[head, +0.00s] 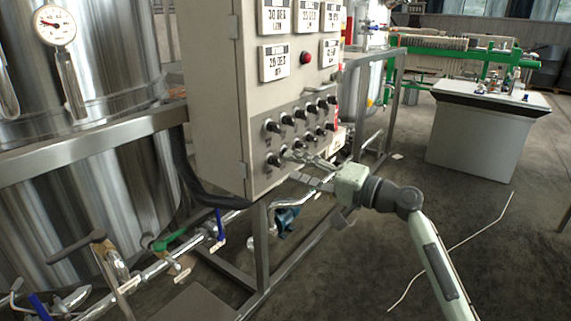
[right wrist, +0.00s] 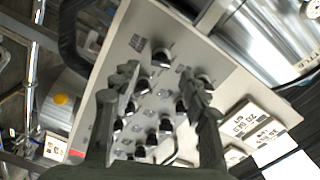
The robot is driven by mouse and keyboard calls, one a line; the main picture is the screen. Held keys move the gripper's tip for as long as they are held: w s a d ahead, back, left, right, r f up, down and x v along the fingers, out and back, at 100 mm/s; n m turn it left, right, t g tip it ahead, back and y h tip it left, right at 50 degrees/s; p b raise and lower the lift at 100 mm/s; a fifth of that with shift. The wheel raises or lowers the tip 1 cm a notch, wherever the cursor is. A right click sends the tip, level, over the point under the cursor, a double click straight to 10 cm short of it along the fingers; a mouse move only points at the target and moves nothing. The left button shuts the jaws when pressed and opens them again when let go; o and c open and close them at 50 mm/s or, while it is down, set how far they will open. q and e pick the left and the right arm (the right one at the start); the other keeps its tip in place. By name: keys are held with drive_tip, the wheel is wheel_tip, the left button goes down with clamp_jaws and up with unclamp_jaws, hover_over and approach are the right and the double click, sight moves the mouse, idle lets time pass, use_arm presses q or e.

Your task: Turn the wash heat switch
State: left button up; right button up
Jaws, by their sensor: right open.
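The control panel (head: 222,100) is a beige cabinet with two rows of black rotary switches low on its front. I cannot read which one is the wash heat switch. My right gripper (head: 291,167) is open in front of the lower row, its fingers pointing at the panel. Its tips are close to the lower-left switch (head: 274,160), and I cannot tell whether they touch. In the right wrist view the open right gripper (right wrist: 158,82) frames several switches, with one switch (right wrist: 161,57) just beyond the fingertips. The left gripper is out of view.
White display plates and a red button (head: 306,58) are above the switches. A steel tank (head: 85,90) and pipes with valves (head: 150,270) stand left. A metal frame (head: 262,245) is below the panel.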

drive_tip(key=v, duration=0.8)
drive_tip(key=s+d+f+g+h, duration=0.1)
drive_tip(key=s+d+f+h, duration=0.15)
drive_tip(key=f, duration=0.85)
drive_tip(key=s+d+f+g+h, duration=0.1)
drive_tip(key=s+f+h, duration=0.2)
drive_tip(key=f, duration=0.8)
drive_tip(key=s+d+f+g+h, duration=0.1)
drive_tip(key=s+d+f+h, duration=0.15)
drive_tip(key=f, duration=0.85)
drive_tip(key=s+d+f+n+g+h, duration=0.2)
drive_tip(key=s+d+f+h, duration=0.2)
drive_tip(key=s+f, duration=0.6)
drive_tip(key=s+d+f+n+g+h, duration=0.3)
drive_tip(key=s+d+f, duration=0.4)
drive_tip(key=s+f, duration=0.4)
drive_tip(key=s+h, duration=0.1)
drive_tip(key=s, duration=0.5)
drive_tip(key=shift+d+f, duration=0.3)
drive_tip(key=shift+f, duration=0.05)
drive_tip(key=shift+s, duration=0.15)
drive_tip(key=shift+c, duration=0.6)
